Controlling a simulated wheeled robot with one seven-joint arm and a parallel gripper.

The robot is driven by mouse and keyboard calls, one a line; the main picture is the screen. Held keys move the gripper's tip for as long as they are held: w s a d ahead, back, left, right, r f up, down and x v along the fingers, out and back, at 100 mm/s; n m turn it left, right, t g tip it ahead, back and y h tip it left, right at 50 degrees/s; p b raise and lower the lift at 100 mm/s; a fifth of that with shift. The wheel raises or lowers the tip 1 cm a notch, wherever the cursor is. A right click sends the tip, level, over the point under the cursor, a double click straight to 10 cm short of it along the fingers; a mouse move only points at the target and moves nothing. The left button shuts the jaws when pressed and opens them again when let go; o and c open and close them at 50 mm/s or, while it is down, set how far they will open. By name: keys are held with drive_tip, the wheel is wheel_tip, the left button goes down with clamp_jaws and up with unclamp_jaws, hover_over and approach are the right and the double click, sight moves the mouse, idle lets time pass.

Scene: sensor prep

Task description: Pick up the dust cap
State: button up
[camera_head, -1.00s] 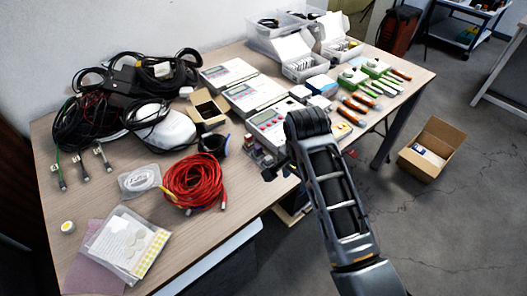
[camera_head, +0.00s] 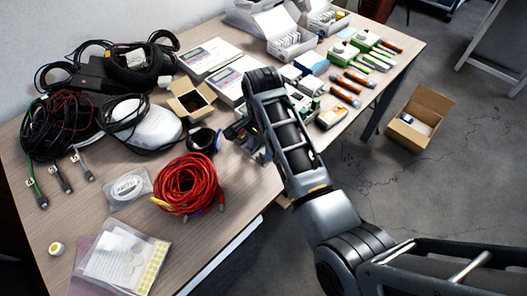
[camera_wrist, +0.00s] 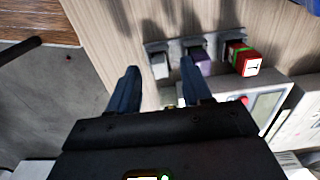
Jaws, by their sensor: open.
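My gripper (camera_wrist: 158,70) is open and empty in the wrist view, its two dark fingers apart above the table edge. Just beyond the fingertips a grey strip holds a small grey block (camera_wrist: 159,64), a purple block (camera_wrist: 203,60) and a red block (camera_wrist: 245,61) with a pale face. The grey block appears between the fingers; the right fingertip partly covers the purple one. I cannot tell whether any of these is the dust cap. In the head view my gripper (camera_head: 236,131) is near the table's front edge, and my arm hides the strip.
A red cable coil (camera_head: 188,184) and an open cardboard box (camera_head: 190,100) lie close by on the table (camera_head: 105,212). White instrument boxes (camera_head: 207,58) stand behind. A small white-and-yellow round item (camera_head: 56,248) lies at the far left. A carton (camera_head: 420,118) stands on the floor.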

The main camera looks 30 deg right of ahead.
drive_tip(key=shift+f, duration=0.85)
drive_tip(key=shift+c, duration=0.2)
clamp_jaws()
